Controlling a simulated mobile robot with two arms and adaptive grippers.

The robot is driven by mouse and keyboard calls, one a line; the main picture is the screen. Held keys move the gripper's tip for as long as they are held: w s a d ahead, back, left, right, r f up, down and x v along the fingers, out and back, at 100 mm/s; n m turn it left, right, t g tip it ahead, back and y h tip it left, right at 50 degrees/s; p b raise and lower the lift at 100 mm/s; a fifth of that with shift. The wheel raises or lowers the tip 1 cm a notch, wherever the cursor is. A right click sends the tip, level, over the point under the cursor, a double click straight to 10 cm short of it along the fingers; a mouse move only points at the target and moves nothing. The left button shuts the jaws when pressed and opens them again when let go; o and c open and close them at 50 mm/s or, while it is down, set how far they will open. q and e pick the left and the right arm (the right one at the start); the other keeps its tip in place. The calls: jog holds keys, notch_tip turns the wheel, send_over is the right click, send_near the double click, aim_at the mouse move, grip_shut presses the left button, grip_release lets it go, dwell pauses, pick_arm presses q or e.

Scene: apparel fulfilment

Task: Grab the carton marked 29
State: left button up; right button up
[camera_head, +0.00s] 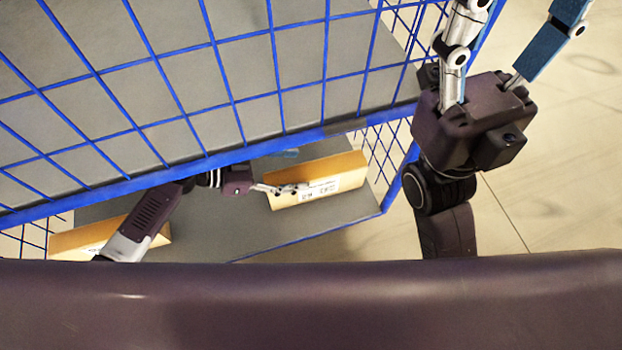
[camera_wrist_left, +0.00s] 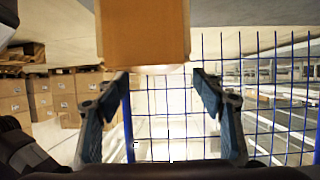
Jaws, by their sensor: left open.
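A tan carton (camera_head: 330,172) with a white label sits on the grey lower shelf near its right end. The label's print is too small for me to read a number. My left gripper (camera_head: 284,188) reaches in under the upper shelf and is at the carton's left front side. In the left wrist view a carton (camera_wrist_left: 144,30) fills the top middle, above the two spread, empty fingers (camera_wrist_left: 162,82). Contact cannot be told. A second carton (camera_head: 85,240) lies at the left, partly hidden by my left arm. My right gripper (camera_head: 520,35) is outside the cage, fingers apart, tips cut off.
The blue mesh cage's front rail (camera_head: 200,172) and the upper shelf (camera_head: 300,60) lie over my left arm. The lower shelf (camera_head: 240,225) is bare between the cartons. A bluish item (camera_head: 285,154) shows behind. Stacked boxes (camera_wrist_left: 50,95) stand far off. Floor is clear at right.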

aim_at(310, 171)
pick_arm(q)
jog(key=x, duration=0.2)
jog(key=b+x, duration=0.1)
jog(key=x, duration=0.3)
jog(key=shift+s+d+f+b, duration=0.1)
jog(key=shift+s+b, duration=0.15)
jog(key=shift+b, duration=0.1)
jog(key=shift+c, duration=0.6)
grip_shut()
